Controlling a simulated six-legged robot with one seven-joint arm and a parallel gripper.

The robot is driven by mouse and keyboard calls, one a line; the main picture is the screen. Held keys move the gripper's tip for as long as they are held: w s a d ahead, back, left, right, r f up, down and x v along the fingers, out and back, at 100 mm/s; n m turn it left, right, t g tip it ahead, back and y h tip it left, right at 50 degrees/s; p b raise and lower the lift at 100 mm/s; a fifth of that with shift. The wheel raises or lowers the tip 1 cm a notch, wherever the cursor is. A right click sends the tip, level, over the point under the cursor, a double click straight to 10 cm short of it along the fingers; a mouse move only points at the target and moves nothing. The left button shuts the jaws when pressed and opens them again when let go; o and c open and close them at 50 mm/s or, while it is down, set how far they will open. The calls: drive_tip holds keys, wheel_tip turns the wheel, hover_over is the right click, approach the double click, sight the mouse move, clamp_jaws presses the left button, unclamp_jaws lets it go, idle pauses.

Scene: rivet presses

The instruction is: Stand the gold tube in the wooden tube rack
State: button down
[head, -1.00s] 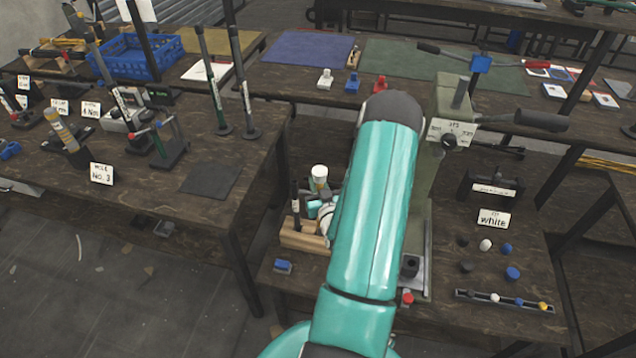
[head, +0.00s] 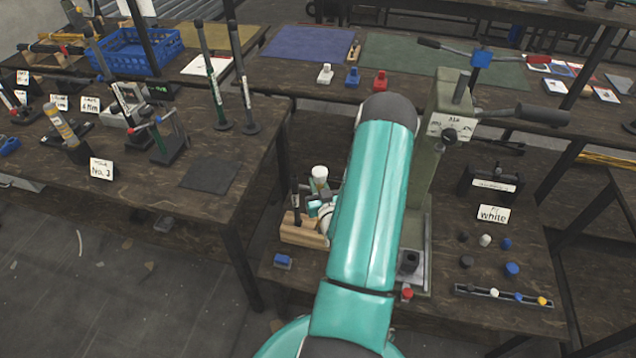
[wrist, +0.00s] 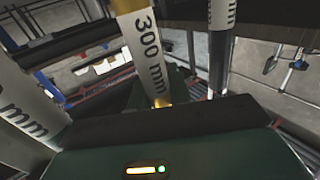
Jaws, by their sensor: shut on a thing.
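The gold tube (wrist: 148,50), with a white "300 mm" label and gold at both visible ends, is between my gripper's (wrist: 160,103) jaws in the wrist view. My gripper is shut on it. In the head view my teal arm hides most of my gripper. A white-topped piece (head: 319,172) with a little gold below it shows there; I cannot tell if it is the same tube. The wooden tube rack (head: 300,233) is on the lower bench left of my arm, with a dark tube (head: 295,200) upright in it.
A green press (head: 450,110) with long handles stands right of my arm. Coloured caps (head: 511,269) and a cap strip (head: 505,297) are at right. Two tall dark tubes (head: 243,80) stand on the left bench.

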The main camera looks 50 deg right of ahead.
drive_tip(key=shift+f, duration=2.15)
drive_tip(key=c, duration=1.2)
unclamp_jaws()
drive_tip(key=shift+f, duration=0.1)
drive_tip(key=v, duration=1.3)
drive_tip(key=shift+s+a, duration=0.2)
drive_tip(key=shift+s, duration=0.15)
